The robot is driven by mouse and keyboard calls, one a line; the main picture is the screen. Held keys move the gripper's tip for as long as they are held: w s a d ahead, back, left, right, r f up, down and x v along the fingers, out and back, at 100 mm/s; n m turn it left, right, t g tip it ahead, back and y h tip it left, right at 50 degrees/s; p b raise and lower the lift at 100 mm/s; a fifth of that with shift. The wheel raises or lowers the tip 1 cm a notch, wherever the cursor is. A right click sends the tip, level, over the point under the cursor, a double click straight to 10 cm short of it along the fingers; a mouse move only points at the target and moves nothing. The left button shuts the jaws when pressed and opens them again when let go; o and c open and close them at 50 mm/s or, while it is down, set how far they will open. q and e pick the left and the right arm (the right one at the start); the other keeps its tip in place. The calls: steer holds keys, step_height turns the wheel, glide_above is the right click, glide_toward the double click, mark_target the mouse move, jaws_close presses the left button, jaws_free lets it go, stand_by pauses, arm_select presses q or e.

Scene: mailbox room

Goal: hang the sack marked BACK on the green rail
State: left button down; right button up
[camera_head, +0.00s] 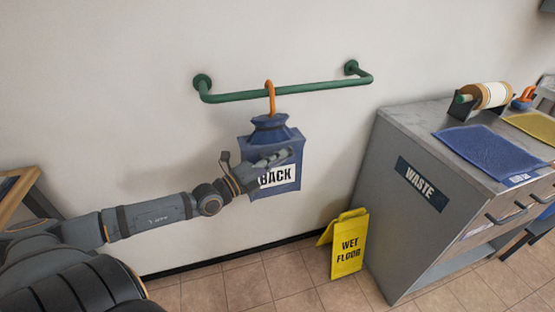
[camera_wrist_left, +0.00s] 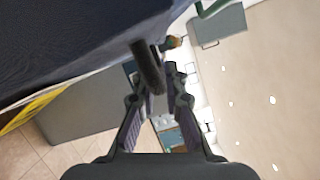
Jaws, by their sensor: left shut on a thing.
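The blue sack (camera_head: 292,140), marked BACK on a white label (camera_head: 278,178), is upright in front of the wall. Its orange hook (camera_head: 271,100) reaches up to the green rail (camera_head: 318,90), with its curved top just above the bar, left of the rail's middle. I cannot tell whether the hook bears on the rail. My left gripper (camera_head: 274,159) is at the sack's front, just above the label, partly covering it. In the left wrist view the gripper (camera_wrist_left: 157,75) is shut on a dark bar-like grip beside the sack's dark blue cloth (camera_wrist_left: 70,35). My right gripper is out of view.
A grey cabinet marked WASTE (camera_head: 395,215) stands at the right, with a blue mat (camera_head: 488,152), a yellow mat (camera_head: 535,124) and a roll (camera_head: 490,95) on top. The wall around the rail is clear.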

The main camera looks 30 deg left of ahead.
arm_select(q)
steer(key=shift+f, duration=0.15)
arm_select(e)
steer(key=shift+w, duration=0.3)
arm_select(q)
steer(key=c, duration=1.3)
jaws_free()
steer(key=shift+c, duration=0.2)
steer(key=shift+f, duration=0.15)
